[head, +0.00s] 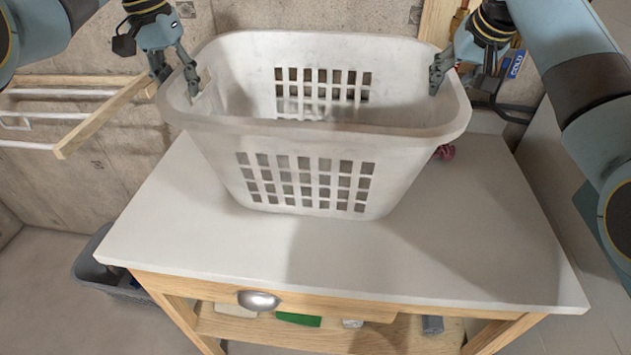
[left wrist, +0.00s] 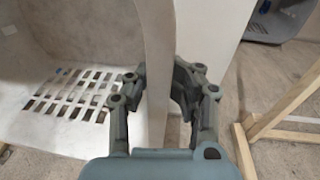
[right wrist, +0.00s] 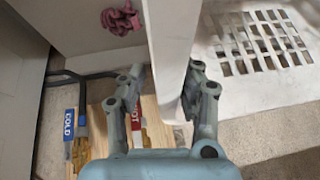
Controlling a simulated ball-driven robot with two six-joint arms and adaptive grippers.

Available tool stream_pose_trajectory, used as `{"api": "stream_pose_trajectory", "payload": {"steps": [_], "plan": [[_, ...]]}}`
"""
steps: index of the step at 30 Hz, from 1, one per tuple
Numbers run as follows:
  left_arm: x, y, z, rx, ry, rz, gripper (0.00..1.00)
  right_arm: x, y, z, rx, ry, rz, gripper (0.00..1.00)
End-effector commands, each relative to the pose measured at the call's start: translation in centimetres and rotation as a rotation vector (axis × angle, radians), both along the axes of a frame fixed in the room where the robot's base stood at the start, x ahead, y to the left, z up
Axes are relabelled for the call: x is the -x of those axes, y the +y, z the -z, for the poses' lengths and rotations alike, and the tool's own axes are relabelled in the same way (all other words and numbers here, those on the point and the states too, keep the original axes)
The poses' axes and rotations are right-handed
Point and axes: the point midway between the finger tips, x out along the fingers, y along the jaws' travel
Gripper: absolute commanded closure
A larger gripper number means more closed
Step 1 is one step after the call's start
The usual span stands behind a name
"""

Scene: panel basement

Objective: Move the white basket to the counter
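The white basket (head: 300,130) is upright over the white counter (head: 470,230), towards its back edge. I cannot tell whether its base touches the counter top. My left gripper (head: 180,85) is at the basket's left rim, with one finger on each side of the wall; the left wrist view shows the wall (left wrist: 157,60) between the fingers (left wrist: 155,85). My right gripper (head: 445,75) is at the right rim in the same way; the right wrist view shows that wall (right wrist: 168,50) between the fingers (right wrist: 163,85). The basket looks empty.
A wooden rack (head: 105,115) with white rods is on the wall at left. A grey tub (head: 110,270) is on the floor left of the counter. A dark pink thing (head: 445,152) lies behind the basket at right. The counter's front and right are clear.

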Motion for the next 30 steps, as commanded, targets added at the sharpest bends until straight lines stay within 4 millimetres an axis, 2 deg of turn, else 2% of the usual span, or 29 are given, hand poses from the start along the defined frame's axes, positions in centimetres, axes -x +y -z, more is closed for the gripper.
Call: {"api": "stream_pose_trajectory", "payload": {"steps": [1, 3, 17, 20, 30], "plan": [[0.0, 0.0, -0.1, 0.000, -0.001, 0.000, 0.74, 0.0, 0.0, -0.1, 0.000, -0.001, 0.000, 0.63], [0.0, -0.1, -0.1, 0.002, -0.001, 0.002, 0.67, 0.0, 0.1, -0.1, -0.001, -0.001, -0.002, 0.63], [-0.1, -0.3, -0.6, 0.006, -0.004, 0.005, 0.67, 0.0, 0.3, -0.1, -0.006, -0.002, -0.005, 0.63], [-0.1, -0.1, -1.9, 0.006, -0.006, 0.005, 0.67, 0.0, 0.4, -0.1, -0.006, -0.002, -0.005, 0.63], [0.4, 1.0, -9.2, 0.005, -0.005, 0.004, 0.67, 0.0, 0.4, -0.1, -0.007, -0.001, -0.006, 0.63]]}}
